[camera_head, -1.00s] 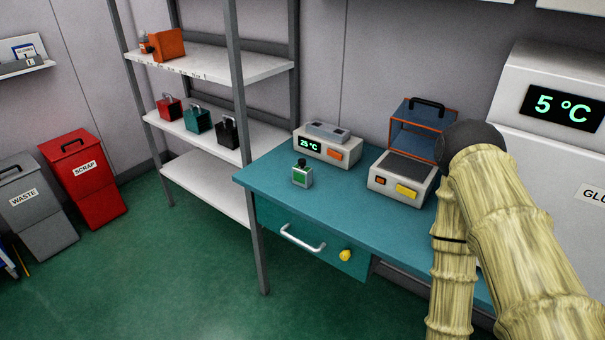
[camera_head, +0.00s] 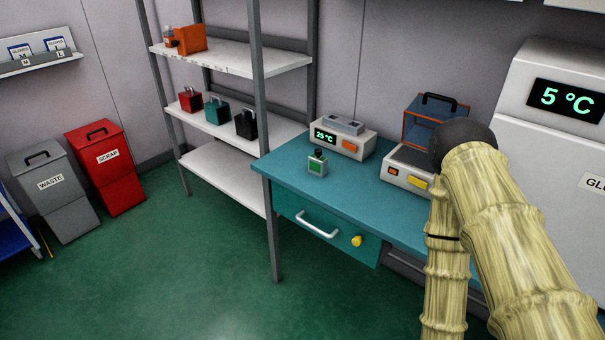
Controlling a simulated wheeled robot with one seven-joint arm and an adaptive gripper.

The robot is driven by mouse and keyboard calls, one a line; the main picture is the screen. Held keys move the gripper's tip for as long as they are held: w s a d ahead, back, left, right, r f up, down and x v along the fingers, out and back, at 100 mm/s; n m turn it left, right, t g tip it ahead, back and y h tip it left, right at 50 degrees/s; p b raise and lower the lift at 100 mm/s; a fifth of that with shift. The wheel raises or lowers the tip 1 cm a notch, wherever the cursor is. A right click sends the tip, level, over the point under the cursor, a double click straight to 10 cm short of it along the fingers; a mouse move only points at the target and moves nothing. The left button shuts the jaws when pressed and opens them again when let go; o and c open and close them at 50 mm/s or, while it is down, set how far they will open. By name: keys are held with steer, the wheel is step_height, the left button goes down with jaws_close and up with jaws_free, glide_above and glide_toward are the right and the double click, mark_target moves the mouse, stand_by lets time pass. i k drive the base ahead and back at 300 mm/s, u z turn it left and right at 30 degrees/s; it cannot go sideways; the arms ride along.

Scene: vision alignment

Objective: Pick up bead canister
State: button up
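No thing in view is plainly marked as the bead canister. A small grey bottle with a dark cap and green label (camera_head: 317,164) stands upright on the teal bench (camera_head: 292,172), in front of the block showing 25 °C. A small orange bottle (camera_head: 169,38) stands on the top shelf beside an orange box. I cannot tell whether either is the bead canister. My arm rises at the right and covers part of the bench and a white device. My gripper is not visible.
Shelves (camera_head: 235,64) hold small red, teal and black boxes. Grey (camera_head: 55,193) and red (camera_head: 105,165) bins stand left. Green floor (camera_head: 170,270) is clear.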

mark_target(316, 164)
steer(key=u, duration=0.5)
steer(key=k, duration=1.05)
steer(key=z, duration=0.15)
steer(key=i, duration=0.75)
steer(key=z, duration=0.5)
steer(key=i, duration=0.8)
steer(key=u, duration=0.25)
